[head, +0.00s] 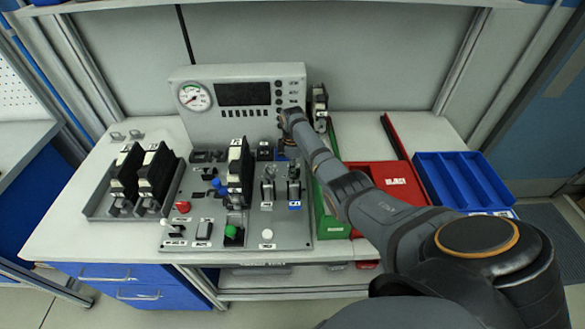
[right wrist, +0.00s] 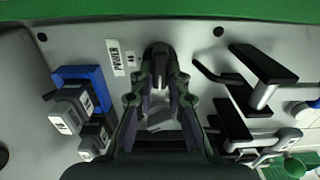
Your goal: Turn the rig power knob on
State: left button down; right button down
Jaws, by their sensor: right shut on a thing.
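The power knob (right wrist: 158,55) is dark and rounded, on the grey rig panel (right wrist: 185,30), beside a white POWER label (right wrist: 115,58) in the right wrist view. My right gripper (right wrist: 158,90) is over the panel with its fingers on either side of the knob, shut on it. In the head view my right gripper (head: 286,150) is at the right side of the rig (head: 290,232), mostly covered by my own arm, and I cannot make out the knob there. The knob's exact angle is hard to read. My left gripper is not in view.
A gauge console (head: 236,72) stands behind the panel. Black modules sit in a tray (head: 95,207) at left, and another (head: 238,170) stands mid-panel. Green (head: 328,222), red (head: 395,180) and blue (head: 460,180) bins are at right.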

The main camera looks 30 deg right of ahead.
jog(key=m+p, duration=0.1)
jog(key=m, duration=0.2)
jog(key=shift+r+p, duration=0.1)
jog(key=shift+p, duration=0.2)
jog(key=m, duration=0.2)
jog(key=m+p, duration=0.1)
jog(key=m, duration=0.2)
jog(key=shift+w+d, duration=0.15)
jog(key=m+p, duration=0.1)
jog(key=m, duration=0.3)
jog(key=shift+d+m, duration=0.15)
jog(key=shift+m, duration=0.15)
jog(key=m, duration=0.4)
jog(key=shift+d+m+p, duration=0.15)
jog(key=shift+m+p, duration=0.15)
jog(key=shift+p, duration=0.05)
jog(key=shift+m, duration=0.3)
jog(key=c, duration=1.3)
grip_release()
